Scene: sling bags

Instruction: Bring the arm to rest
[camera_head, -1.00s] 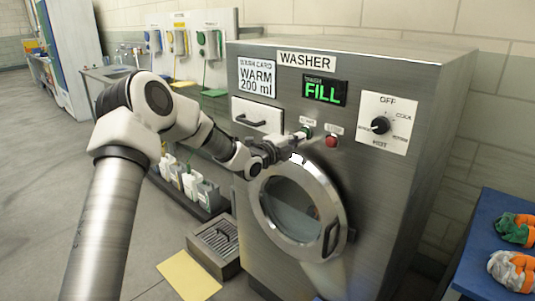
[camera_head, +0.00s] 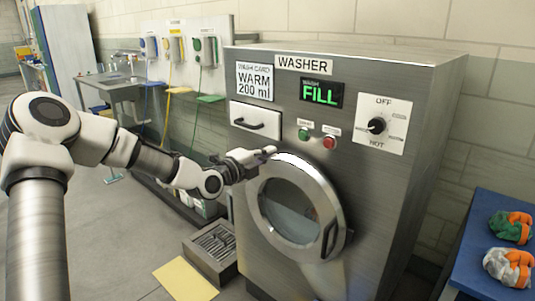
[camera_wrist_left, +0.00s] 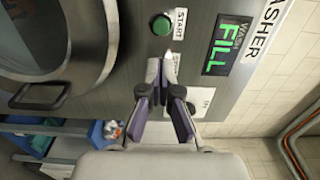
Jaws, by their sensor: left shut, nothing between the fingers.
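My left gripper (camera_head: 268,151) is in front of the washer (camera_head: 389,185), just above its round door (camera_head: 300,206) and below the drawer. It is shut and empty. In the left wrist view the gripper's fingertips (camera_wrist_left: 165,62) are together, close to the green start button (camera_wrist_left: 160,25). The start button (camera_head: 305,134) is in plain view in the head view, with the red button (camera_head: 329,142) beside it. The green display (camera_head: 321,94) reads FILL. My right gripper is not in view.
The washer has a dial (camera_head: 377,125), a drawer (camera_head: 255,121) and a card reading WARM 200 ml (camera_head: 255,81). A blue table (camera_head: 460,263) with bundled cloth items (camera_head: 509,266) stands at the right. A yellow mat (camera_head: 186,280) lies on the floor by a grated box (camera_head: 212,250).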

